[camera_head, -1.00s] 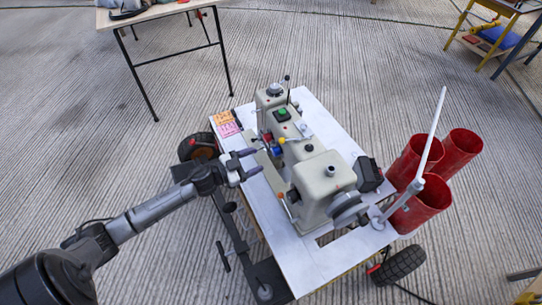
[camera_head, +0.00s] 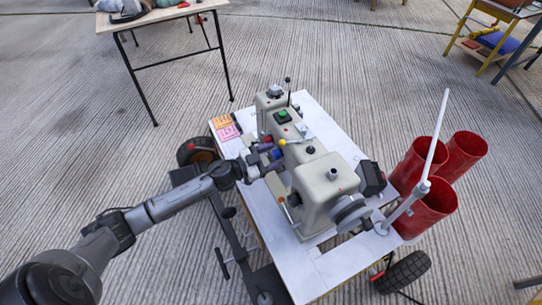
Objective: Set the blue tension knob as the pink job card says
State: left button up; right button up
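The cream sewing machine (camera_head: 315,183) stands on a white table board (camera_head: 330,265). The small blue tension knob (camera_head: 277,154) is on its near left side, below a yellow knob (camera_head: 282,143), and is partly hidden by my gripper. The pink job card (camera_head: 229,132) lies flat at the board's left corner; its writing is too small to read. My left gripper (camera_head: 270,157) reaches in from the left, its fingers apart, with the tips at the blue knob. I cannot tell whether they touch it. My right gripper is not in view.
An orange card (camera_head: 221,121) lies beside the pink one. A black box (camera_head: 371,178), a white upright rod (camera_head: 435,135) and red bins (camera_head: 432,208) stand right of the machine. Another table (camera_head: 155,15) is far left.

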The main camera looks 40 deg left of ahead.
pick_arm(q)
jog(key=c, duration=0.9)
jog(key=shift+r+m+p, duration=0.15)
jog(key=shift+m+p, duration=0.75)
jog(key=shift+m, duration=0.2)
jog(key=m+p, duration=0.1)
jog(key=m, duration=0.1)
jog(key=shift+m, duration=0.4)
jog(key=m+p, duration=0.1)
jog(key=m, duration=0.2)
jog(key=shift+m, duration=0.3)
jog(key=m, duration=0.1)
jog(key=m+p, duration=0.1)
jog(key=m, duration=0.1)
jog(key=shift+f+m, duration=0.2)
jog(key=shift+m, duration=0.1)
jog(key=m, duration=0.3)
jog(key=shift+m, duration=0.3)
jog(key=m, duration=0.2)
jog(key=shift+m+b, duration=0.35)
jog(key=shift+m, duration=0.05)
jog(key=m+b, duration=0.1)
jog(key=m, duration=0.4)
jog(key=shift+f+m+b, duration=0.1)
jog(key=shift+m+b, duration=0.25)
jog(key=shift+m, duration=0.05)
jog(key=shift+m+b, duration=0.35)
jog(key=shift+m, duration=0.95)
